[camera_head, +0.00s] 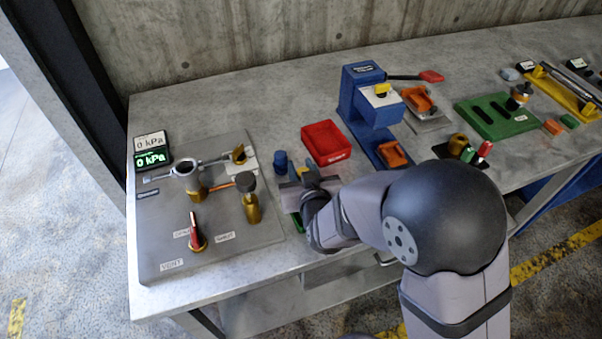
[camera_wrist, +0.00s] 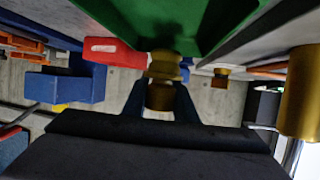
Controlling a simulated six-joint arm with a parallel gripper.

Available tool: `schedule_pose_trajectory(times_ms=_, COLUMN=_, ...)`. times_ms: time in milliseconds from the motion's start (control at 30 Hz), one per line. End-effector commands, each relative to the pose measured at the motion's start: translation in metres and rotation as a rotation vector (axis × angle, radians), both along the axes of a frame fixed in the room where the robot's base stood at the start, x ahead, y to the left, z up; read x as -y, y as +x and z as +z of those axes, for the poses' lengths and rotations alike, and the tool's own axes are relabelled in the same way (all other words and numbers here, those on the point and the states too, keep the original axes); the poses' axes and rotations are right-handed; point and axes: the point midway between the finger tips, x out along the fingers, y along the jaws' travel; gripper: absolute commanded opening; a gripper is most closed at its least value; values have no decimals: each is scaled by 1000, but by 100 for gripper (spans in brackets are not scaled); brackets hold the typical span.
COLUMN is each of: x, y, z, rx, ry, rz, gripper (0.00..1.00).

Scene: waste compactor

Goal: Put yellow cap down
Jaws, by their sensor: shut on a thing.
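My gripper (camera_head: 303,180) is low over the front of the bench, right of the grey panel. In the wrist view, which looks upside down, my gripper's two dark fingers (camera_wrist: 161,100) are shut on the yellow cap (camera_wrist: 163,68), a brass-coloured stepped piece. A small patch of yellow (camera_head: 302,170) shows at the fingers in the head view. A green holder (camera_wrist: 130,15) lies close beyond the cap; whether they touch I cannot tell. Only a sliver of the green holder (camera_head: 297,222) shows beside my arm in the head view.
A blue cylinder (camera_head: 281,163) and a red tray (camera_head: 325,143) stand behind my gripper. The grey panel (camera_head: 160,240) holds brass fittings, including a dark-topped brass cylinder (camera_head: 250,205). A blue press (camera_head: 370,105) stands at the back right.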

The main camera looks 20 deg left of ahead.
Motion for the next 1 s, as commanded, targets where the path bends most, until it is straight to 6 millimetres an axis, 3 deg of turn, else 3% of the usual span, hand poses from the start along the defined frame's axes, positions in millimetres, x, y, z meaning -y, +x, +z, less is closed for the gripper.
schedule_pose_trajectory(times_ms=200, x=0, y=0, z=-22, rx=0, ry=0, rz=-1, gripper=0)
schedule_pose_trajectory(times_ms=700, x=0, y=0, z=-30, rx=1, ry=2, rz=-1, gripper=0)
schedule_pose_trajectory(times_ms=733, x=0, y=0, z=-29, rx=0, ry=1, rz=-1, gripper=30)
schedule_pose_trajectory(times_ms=800, x=0, y=0, z=-28, rx=0, ry=1, rz=-1, gripper=44)
schedule_pose_trajectory(times_ms=1000, x=0, y=0, z=-28, rx=0, ry=0, rz=-1, gripper=44)
